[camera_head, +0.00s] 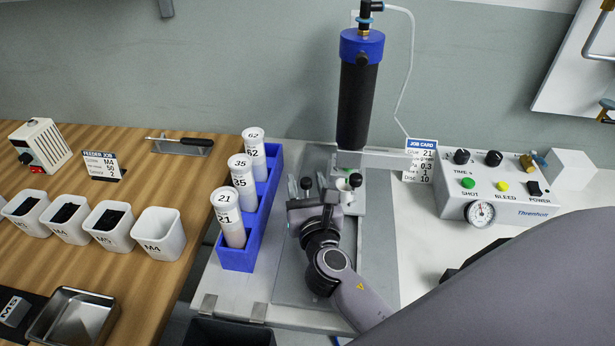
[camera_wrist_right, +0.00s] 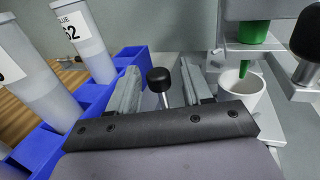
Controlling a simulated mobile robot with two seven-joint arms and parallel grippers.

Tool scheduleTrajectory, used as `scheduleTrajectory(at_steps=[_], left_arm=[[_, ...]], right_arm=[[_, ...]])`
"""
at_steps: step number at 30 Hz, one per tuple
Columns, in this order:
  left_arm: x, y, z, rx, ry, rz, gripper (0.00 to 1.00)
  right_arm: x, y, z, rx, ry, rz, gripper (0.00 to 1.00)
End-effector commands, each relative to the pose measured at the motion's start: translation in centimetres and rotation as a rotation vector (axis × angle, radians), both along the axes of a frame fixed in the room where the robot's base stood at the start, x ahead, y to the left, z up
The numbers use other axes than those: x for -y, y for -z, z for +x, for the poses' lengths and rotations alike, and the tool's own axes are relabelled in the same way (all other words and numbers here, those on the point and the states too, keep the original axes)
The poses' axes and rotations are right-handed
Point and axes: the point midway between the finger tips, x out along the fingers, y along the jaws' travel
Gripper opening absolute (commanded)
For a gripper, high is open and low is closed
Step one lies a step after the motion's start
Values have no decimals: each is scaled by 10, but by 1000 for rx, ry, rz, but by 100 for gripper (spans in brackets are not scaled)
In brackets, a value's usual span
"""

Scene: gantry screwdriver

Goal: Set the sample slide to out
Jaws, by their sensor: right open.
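The sample slide cannot be told apart clearly from the dispenser's pale metal stand (camera_head: 378,160). A black ball knob (camera_head: 306,183) on a metal stem stands left of the nozzle; it also shows in the right wrist view (camera_wrist_right: 160,79). My right gripper (camera_head: 307,181) is open, its two fingers on either side of this knob with gaps. In the right wrist view the gripper (camera_wrist_right: 158,85) holds nothing. A second black knob (camera_head: 355,180) stands to the right. A white cup (camera_wrist_right: 241,95) sits below the green nozzle (camera_wrist_right: 243,38). My left gripper is out of view.
A blue rack (camera_head: 240,257) with labelled tubes stands close left of my right gripper. The black dispenser barrel (camera_head: 357,105) rises behind it. A control box (camera_head: 495,190) and job card (camera_head: 420,160) are at right. White bins (camera_head: 158,234) stand on the wooden table.

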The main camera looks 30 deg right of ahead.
Motion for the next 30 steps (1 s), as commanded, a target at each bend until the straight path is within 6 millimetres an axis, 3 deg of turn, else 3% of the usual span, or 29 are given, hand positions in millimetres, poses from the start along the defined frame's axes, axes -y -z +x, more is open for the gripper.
scheduleTrajectory(at_steps=[14, 19, 30], left_arm=[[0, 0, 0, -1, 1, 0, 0], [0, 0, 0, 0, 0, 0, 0], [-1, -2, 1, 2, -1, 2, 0]], right_arm=[[-3, 0, -1, 0, 0, 1, 50], [-3, 0, -1, 0, 0, 1, 0], [-3, 0, -1, 0, 0, 1, 0]])
